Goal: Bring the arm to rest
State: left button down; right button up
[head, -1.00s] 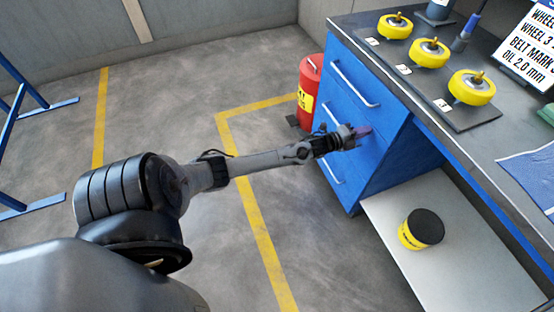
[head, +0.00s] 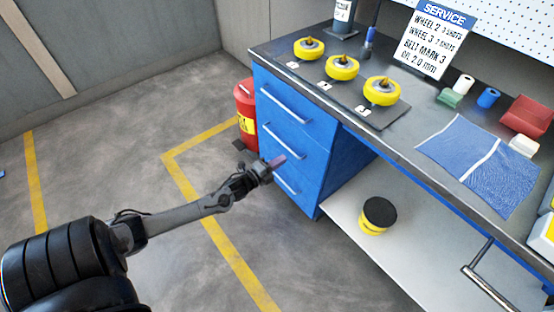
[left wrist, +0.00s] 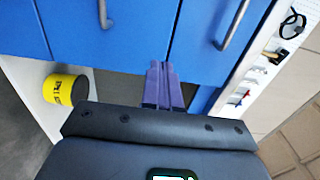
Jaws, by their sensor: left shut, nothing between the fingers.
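My left gripper (head: 274,164) reaches in from the left in the head view, in front of the blue drawer cabinet (head: 268,131) under the bench. Its purple fingers also show in the left wrist view (left wrist: 164,84), pressed together with nothing between them. Blue drawer fronts (left wrist: 125,40) and metal handles fill the area beyond them. From these views I cannot tell whether the fingers touch the cabinet. My right gripper is out of view.
Three yellow wheels (head: 342,67) stand on a dark plate on the bench. A blue cloth (head: 478,165) lies to their right. A yellow-black tub (head: 376,216) stands on the lower shelf. A red canister (head: 246,115) stands beside the cabinet.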

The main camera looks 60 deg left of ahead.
pick_arm(q)
jog(key=s+d+r+n+g+h+p, duration=0.1)
jog(key=s+d+r+n+g+p, duration=0.25)
jog(key=d, duration=0.75)
jog(key=s+d+r+n+g+p, duration=0.1)
jog(key=s+d+r+n+p, duration=0.35)
jog(key=d, duration=0.75)
jog(key=s+d+r+n+g+p, duration=0.25)
jog(key=s+r+n+g, duration=0.2)
jog(key=s, duration=0.35)
jog(key=s+d+r+n+g+p, duration=0.1)
jog(key=s+d+r+n+g, duration=0.2)
jog(key=s+g, duration=0.4)
notch_tip(320, 180, up, 36)
jog(key=t+p, duration=0.1)
jog(key=p, duration=3.5)
jog(key=shift+s+r+t, duration=0.25)
jog(key=shift+s+t, duration=0.05)
jog(key=shift+s, duration=0.15)
